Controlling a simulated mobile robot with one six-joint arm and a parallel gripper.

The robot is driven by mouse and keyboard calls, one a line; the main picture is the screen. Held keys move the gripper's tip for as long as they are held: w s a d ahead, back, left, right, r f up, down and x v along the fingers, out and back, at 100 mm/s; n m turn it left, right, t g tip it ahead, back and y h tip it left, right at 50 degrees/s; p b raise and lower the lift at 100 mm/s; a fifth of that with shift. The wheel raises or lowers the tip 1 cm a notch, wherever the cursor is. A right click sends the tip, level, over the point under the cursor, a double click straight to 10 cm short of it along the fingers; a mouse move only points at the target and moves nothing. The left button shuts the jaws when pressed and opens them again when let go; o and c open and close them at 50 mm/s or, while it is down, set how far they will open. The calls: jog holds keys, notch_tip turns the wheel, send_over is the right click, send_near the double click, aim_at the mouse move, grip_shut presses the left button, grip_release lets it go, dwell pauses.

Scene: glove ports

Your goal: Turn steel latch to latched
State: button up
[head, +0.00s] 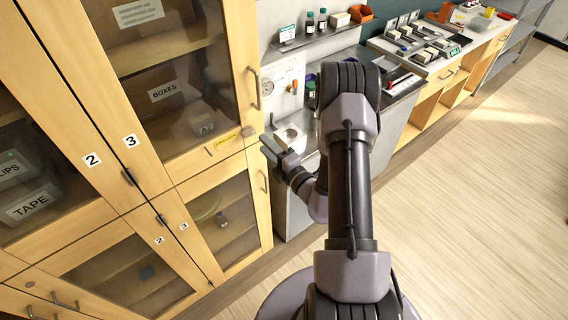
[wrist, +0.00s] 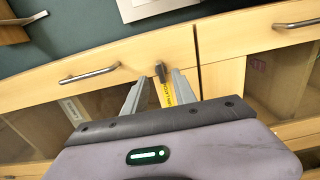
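The steel latch (head: 248,131) is a small grey piece near the right edge of the wooden cabinet front, just right of a yellow label (head: 226,139). In the wrist view the latch (wrist: 160,73) shows as a short dark bar at the top end of the yellow label (wrist: 168,92). My gripper (head: 269,149) is close to the cabinet's right side. In the wrist view my gripper (wrist: 158,77) is open, with the latch and label showing between its two fingers. I see no clear contact, and the latch's exact setting is hard to tell.
The glass-fronted upper door (head: 177,65) has a bar handle (head: 254,88), and a lower door (head: 220,213) sits below. A steel-topped counter (head: 400,88) stands to the right of the cabinet. The wooden floor (head: 480,190) on the right is clear.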

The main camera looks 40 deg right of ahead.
jog(key=s+b, duration=0.1)
jog(key=s, duration=1)
jog(key=shift+d, duration=0.15)
jog(key=shift+w, duration=0.1)
